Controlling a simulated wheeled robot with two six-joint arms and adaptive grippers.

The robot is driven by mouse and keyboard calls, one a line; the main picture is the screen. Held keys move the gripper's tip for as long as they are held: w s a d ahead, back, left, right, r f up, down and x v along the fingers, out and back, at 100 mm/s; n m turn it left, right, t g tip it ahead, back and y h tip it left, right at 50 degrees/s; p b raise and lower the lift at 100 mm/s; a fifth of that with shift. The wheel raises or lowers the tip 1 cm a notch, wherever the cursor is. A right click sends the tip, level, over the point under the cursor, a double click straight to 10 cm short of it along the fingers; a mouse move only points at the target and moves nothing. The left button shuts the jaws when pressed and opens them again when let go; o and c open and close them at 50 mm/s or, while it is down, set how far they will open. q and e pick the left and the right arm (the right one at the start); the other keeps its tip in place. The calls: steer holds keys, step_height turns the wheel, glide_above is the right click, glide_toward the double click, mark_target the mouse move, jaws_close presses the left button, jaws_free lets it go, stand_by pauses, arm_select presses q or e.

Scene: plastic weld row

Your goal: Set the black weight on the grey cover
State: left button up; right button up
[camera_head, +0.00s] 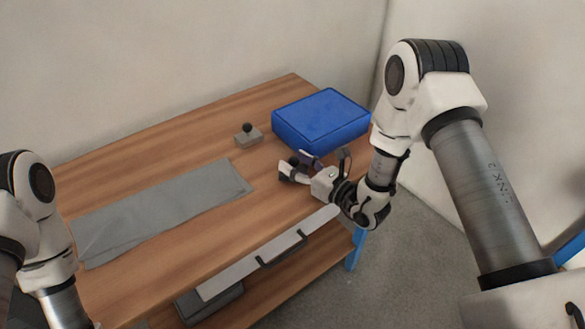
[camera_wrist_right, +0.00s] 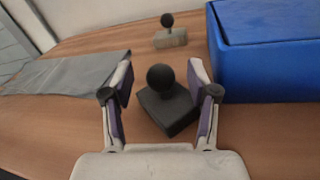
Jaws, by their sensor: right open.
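The black weight (camera_wrist_right: 168,108), a dark square block with a round ball knob, stands on the table in the right wrist view. My right gripper (camera_wrist_right: 161,75) is open, with one finger on each side of the weight in that view; I cannot tell whether they touch it. In the head view the right gripper (camera_head: 294,165) is low over the table's right part and mostly hides the weight. The grey cover (camera_head: 160,212) lies flat on the table to the left, and its end shows in the right wrist view (camera_wrist_right: 65,75). My left gripper is out of view.
A lighter grey block with a black knob (camera_head: 248,138) stands behind the right gripper. A blue box (camera_head: 320,120) stands at the table's back right. A pale drawer front (camera_head: 235,276) with dark handles runs along the front edge. The wood between cover and gripper is clear.

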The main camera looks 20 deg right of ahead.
steer(key=shift+s+d, duration=0.1)
steer(key=shift+d, duration=0.05)
jaws_close()
steer(key=shift+r, duration=0.15)
